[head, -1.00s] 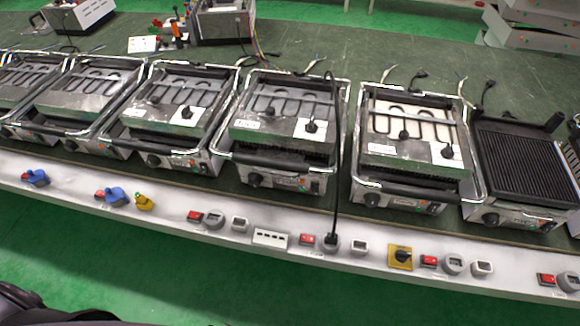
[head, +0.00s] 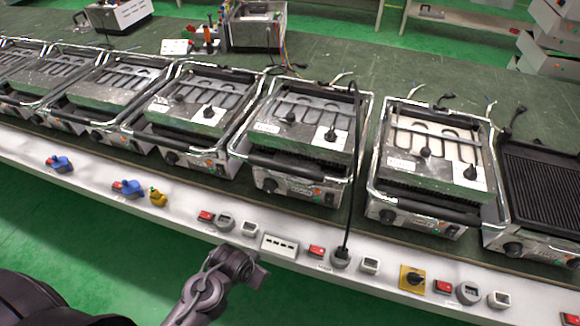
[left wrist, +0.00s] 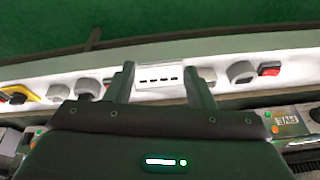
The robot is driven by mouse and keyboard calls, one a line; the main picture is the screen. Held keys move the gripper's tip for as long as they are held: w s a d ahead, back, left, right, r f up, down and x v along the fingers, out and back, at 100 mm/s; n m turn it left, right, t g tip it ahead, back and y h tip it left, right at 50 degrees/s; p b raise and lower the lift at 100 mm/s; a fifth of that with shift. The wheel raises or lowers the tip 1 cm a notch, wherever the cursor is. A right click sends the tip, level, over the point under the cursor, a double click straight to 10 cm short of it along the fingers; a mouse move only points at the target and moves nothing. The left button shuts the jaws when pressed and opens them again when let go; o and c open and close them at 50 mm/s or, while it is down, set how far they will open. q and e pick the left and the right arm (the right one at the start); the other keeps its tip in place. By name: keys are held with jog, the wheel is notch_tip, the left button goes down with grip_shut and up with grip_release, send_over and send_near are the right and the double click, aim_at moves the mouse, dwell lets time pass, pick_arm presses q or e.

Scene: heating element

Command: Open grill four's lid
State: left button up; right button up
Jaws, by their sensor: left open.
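A row of grills stands on the green bench in the head view. The grill right of centre (head: 300,138) has its lid down, with a dark bar handle (head: 285,166) across the front. Its neighbours on both sides (head: 435,165) (head: 200,112) also have lids down. Number labels are too small in the head view; a tag in the left wrist view seems to read FIVE (left wrist: 287,147), so I cannot be sure which is four. My left gripper (head: 250,268) hangs low before the bench edge; its two fingers (left wrist: 160,86) are apart and empty. My right gripper is out of view.
A black cable (head: 355,170) runs down past the grill right of centre to a socket. A ribbed grill plate (head: 545,185) lies exposed at right.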

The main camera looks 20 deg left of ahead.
pick_arm(q)
jog(key=w+r+m+t, duration=0.2)
jog(key=w+r, duration=0.1)
jog(key=r, duration=0.4)
jog(key=m+t+h+b, duration=0.1)
jog(key=m+t+h, duration=0.6)
jog(key=m, duration=0.9)
send_near(280, 170)
jog(key=shift+t+y, duration=0.6)
jog(key=shift+y, duration=0.1)
jog(key=w+d+f, duration=0.1)
jog(key=w+d, duration=0.1)
jog(key=w, duration=0.1)
jog(key=w+d+f, duration=0.1)
jog(key=shift+w+d+f, duration=0.2)
jog(key=shift+d+f, duration=0.05)
jog(key=shift+f, duration=0.05)
jog(key=shift+w+a+r+m, duration=0.15)
jog(key=shift+w+a+m, duration=0.05)
jog(key=shift+m, duration=0.2)
jog(key=shift+w+d+h, duration=0.15)
jog(key=shift+w+h, duration=0.25)
jog(key=p+x, duration=0.1)
jog(key=x, duration=0.6)
jog(key=shift+s, duration=0.1)
jog(key=shift+c, duration=0.3)
grip_shut()
